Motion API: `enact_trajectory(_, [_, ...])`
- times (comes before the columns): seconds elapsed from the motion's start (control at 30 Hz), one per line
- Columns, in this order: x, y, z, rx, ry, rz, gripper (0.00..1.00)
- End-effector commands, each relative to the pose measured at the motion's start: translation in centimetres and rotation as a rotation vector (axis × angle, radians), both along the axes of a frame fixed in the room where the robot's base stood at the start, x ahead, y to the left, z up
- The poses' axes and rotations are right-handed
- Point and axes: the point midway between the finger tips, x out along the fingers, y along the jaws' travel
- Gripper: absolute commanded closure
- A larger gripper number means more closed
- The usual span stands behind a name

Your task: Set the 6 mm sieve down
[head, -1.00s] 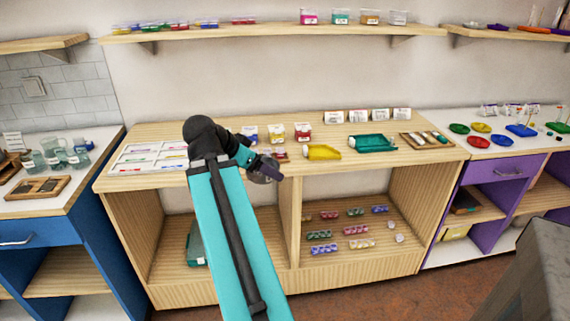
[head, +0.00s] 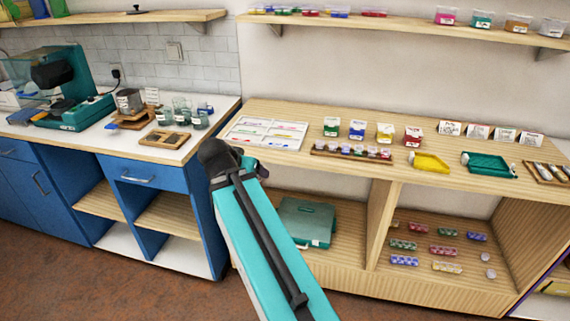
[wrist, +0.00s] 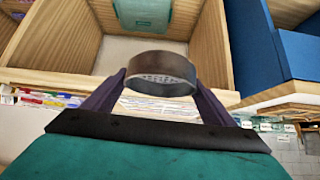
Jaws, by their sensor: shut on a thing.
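The sieve (wrist: 160,68) is a dark grey metal ring with small lettering on its band, seen in the wrist view. My gripper (wrist: 160,84) is shut on it, with one dark finger on each side of the ring. The sieve is held up in the air. I cannot read the size on the band.
A white counter on blue cabinets (head: 130,180) holds a wooden tray (head: 166,138), glass jars (head: 182,110), a grey metal container (head: 130,101) and a teal machine (head: 65,85). A wooden bench right carries a white sorting board (head: 266,133), small boxes (head: 357,129) and a yellow tray (head: 430,163).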

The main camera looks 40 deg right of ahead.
Motion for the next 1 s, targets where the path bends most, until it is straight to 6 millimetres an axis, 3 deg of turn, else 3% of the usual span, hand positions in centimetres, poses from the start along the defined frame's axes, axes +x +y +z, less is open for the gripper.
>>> enact_trajectory(0.03, [1.1,2.0,-0.3,0.001,0.001,0.062,0.48])
enact_trajectory(0.3, [6.4,12.1,-1.8,0.000,-0.009,0.431,0.48])
enact_trajectory(0.5, [9.5,17.7,-1.7,0.002,-0.011,0.671,0.48])
enact_trajectory(0.7, [11.4,20.3,-0.8,0.002,-0.011,0.835,0.48])
enact_trajectory(1.0, [12.2,21.1,-0.1,0.001,-0.009,0.924,0.48])
